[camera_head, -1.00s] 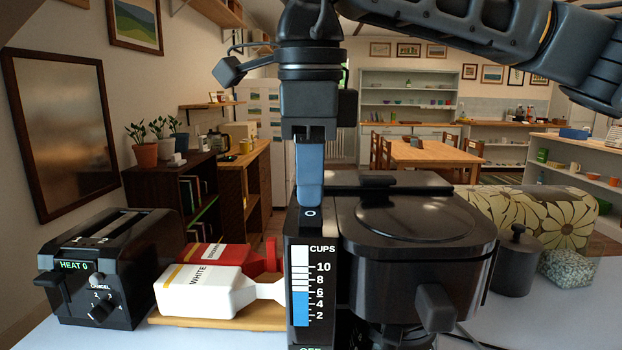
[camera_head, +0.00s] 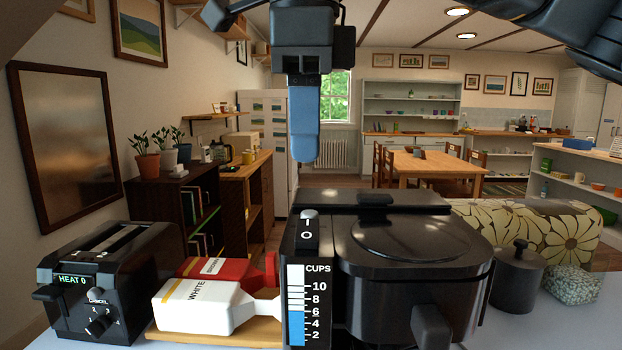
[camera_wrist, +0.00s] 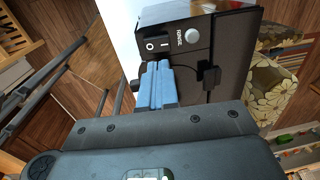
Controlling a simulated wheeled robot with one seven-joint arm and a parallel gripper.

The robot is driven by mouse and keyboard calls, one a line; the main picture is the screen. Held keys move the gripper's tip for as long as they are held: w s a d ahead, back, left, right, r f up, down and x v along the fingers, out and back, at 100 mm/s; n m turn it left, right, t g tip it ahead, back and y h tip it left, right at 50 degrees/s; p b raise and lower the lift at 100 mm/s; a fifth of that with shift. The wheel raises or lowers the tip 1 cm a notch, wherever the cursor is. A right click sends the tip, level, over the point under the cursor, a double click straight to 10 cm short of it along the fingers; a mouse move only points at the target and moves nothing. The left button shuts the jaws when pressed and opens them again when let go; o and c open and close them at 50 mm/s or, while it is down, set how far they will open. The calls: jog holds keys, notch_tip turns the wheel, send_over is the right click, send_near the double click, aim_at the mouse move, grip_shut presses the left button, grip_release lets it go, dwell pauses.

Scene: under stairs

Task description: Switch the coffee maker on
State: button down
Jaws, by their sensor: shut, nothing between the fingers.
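The black coffee maker (camera_head: 410,265) stands at the front centre of the head view, with a blue level strip marked CUPS on its front. I cannot tell which way the switch is set. My gripper (camera_head: 304,158) is shut and empty, pointing down above the switch with a clear gap. In the wrist view, the blue fingers (camera_wrist: 154,86) lie near a black panel (camera_wrist: 220,60) with O and I marks and a round pale knob.
A black toaster (camera_head: 105,280) stands at the left. White and red bread bags (camera_head: 210,305) lie on a board just left of the coffee maker.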

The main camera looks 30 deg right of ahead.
notch_tip(320, 180, up, 6)
jog(key=shift+d+r, duration=0.15)
jog(key=shift+r, duration=0.05)
